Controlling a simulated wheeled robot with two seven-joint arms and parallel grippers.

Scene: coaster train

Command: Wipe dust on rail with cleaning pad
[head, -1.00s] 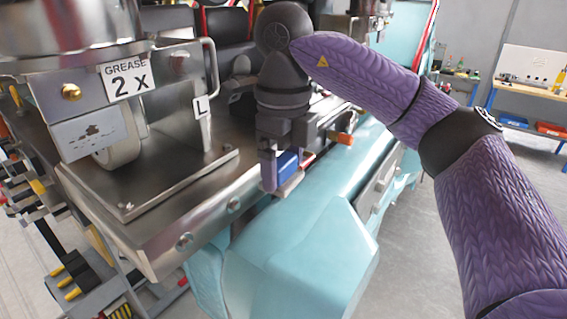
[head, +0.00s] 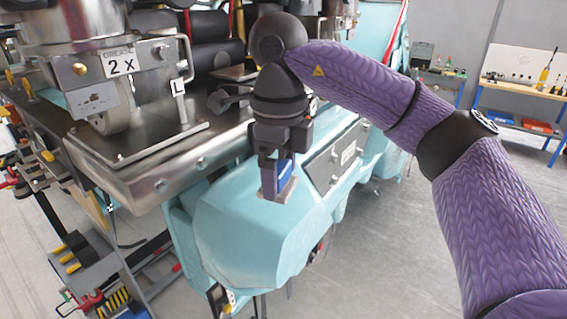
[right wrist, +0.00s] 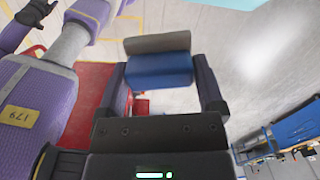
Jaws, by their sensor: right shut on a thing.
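My right gripper (head: 277,181) points down and is shut on the cleaning pad (head: 284,174), which has a blue body and a tan-grey face. It is over the teal body's rounded front, right of the steel plate's edge. I cannot tell whether the pad touches the teal surface. In the right wrist view the pad (right wrist: 160,67) sits between the two dark fingers. I make out no dust and cannot tell which part is the rail. A dark claw-like shape at that view's top left may be my left gripper (right wrist: 35,12); its jaws are unclear.
The teal train body (head: 245,240) fills the middle. A steel plate (head: 165,165) with a wheel, a handle and a "GREASE 2 X" label stands at left. Tool racks (head: 85,250) are below it. A workbench (head: 520,90) is far right. Grey floor (head: 390,270) is open at lower right.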

